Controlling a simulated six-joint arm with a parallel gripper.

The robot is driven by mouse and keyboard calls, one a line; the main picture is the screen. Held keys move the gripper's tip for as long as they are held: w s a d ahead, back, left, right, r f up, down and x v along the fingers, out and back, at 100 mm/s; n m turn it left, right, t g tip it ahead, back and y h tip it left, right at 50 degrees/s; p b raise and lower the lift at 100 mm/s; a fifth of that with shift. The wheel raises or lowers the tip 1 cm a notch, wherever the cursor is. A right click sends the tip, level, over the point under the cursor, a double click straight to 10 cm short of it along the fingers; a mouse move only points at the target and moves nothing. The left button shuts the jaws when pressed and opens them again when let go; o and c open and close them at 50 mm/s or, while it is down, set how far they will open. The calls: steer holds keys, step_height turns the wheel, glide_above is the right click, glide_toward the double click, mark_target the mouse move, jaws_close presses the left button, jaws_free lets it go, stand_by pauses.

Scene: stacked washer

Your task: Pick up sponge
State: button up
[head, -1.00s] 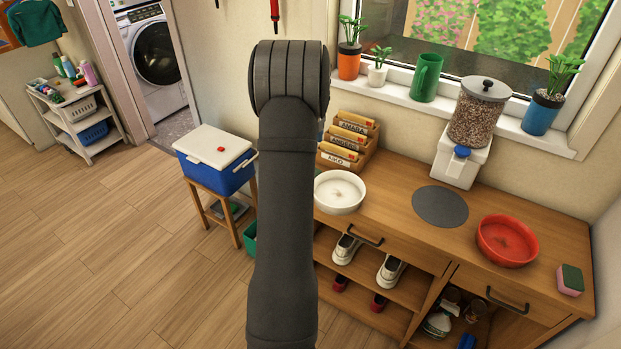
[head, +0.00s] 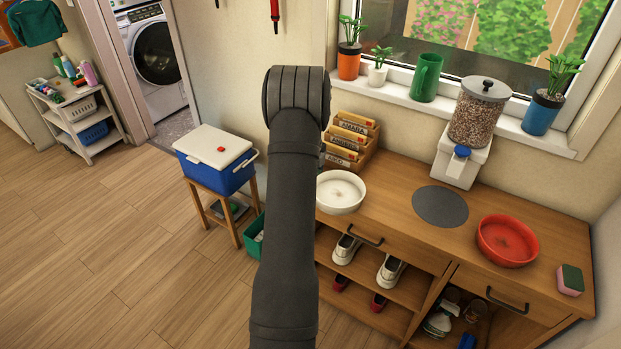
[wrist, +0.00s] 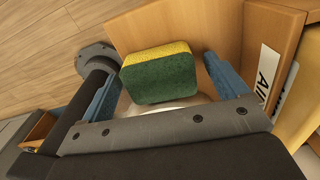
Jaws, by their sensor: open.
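A sponge (wrist: 160,78) with a green face and a yellow layer shows in the wrist view, over the wooden top. My gripper (wrist: 163,66) is open, with one blue finger on either side of the sponge. Gaps show between the sponge and both fingers; whether its depth matches theirs I cannot tell. In the head view my arm hides this sponge and the gripper's fingers. Another sponge (head: 570,280), pink and green, stands at the right end of the wooden cabinet (head: 390,240).
A letter organizer (head: 349,143) stands close by; its wooden side rises right of the fingers in the wrist view. A white bowl (head: 341,192), a red bowl (head: 507,241) and a food dispenser (head: 472,135) stand on the cabinet. A blue cooler (head: 216,160) is left.

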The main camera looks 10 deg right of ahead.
steer(key=c, duration=1.1)
steer(key=shift+r, duration=0.1)
step_height(320, 180, up, 4)
steer(key=shift+r, duration=0.1)
steer(key=s+d+r, duration=0.2)
steer(key=s, duration=0.1)
steer(key=s+d+r, duration=0.2)
steer(key=d, duration=0.1)
steer(key=s+d+r, duration=0.2)
steer(key=s+d, duration=0.1)
steer(key=shift+s+r, duration=0.3)
steer(key=shift+o, duration=1)
steer(key=shift+a, duration=0.15)
steer(key=shift+c, duration=0.4)
